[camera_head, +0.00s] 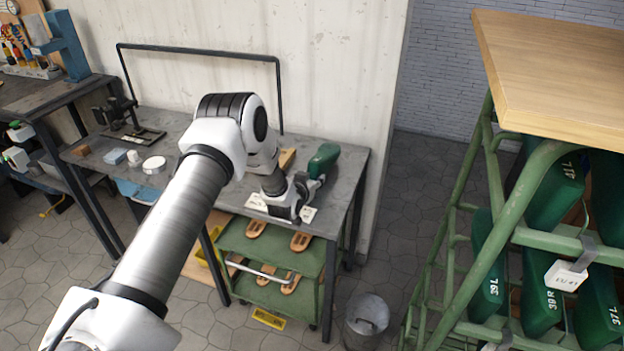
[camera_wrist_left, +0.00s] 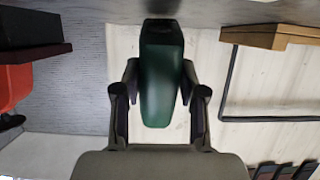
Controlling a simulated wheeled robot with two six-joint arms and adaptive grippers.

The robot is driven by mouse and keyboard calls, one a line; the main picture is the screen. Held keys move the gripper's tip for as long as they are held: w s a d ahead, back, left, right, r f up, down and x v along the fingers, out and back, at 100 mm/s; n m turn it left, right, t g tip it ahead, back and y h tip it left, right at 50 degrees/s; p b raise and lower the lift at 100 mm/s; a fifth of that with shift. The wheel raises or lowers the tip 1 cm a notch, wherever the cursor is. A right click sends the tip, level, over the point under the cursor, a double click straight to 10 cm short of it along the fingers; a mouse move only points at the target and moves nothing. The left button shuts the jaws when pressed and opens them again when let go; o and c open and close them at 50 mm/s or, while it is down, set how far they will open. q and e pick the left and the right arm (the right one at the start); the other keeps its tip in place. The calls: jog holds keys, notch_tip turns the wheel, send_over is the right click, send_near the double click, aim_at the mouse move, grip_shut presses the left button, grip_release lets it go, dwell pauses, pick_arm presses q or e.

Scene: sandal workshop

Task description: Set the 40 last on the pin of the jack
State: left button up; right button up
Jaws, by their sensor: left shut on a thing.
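My left gripper (camera_head: 305,185) is shut on a green last (camera_head: 323,160) at the right end of the grey workbench (camera_head: 345,170). In the left wrist view the last (camera_wrist_left: 161,75) sits between the two fingers (camera_wrist_left: 160,100), its long side running away from the palm. No number is readable on it. A dark metal stand (camera_head: 130,122) at the bench's left end may be the jack; I cannot make out a pin. Whether the last touches the bench or anything hidden behind my wrist cannot be told. My right gripper is not in view.
A green rack (camera_head: 465,200) with several numbered green lasts (camera_head: 545,190) stands at the right. A green cart (camera_head: 235,240) with wooden soles stands under the bench; a metal bin (camera_head: 367,315) stands nearby. A black rail (camera_head: 200,52) rises behind the bench. A white disc (camera_head: 154,165) lies left.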

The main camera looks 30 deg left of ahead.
pick_arm(q)
jog(key=o, duration=1.2)
jog(key=shift+f, duration=0.1)
jog(key=shift+s, duration=0.1)
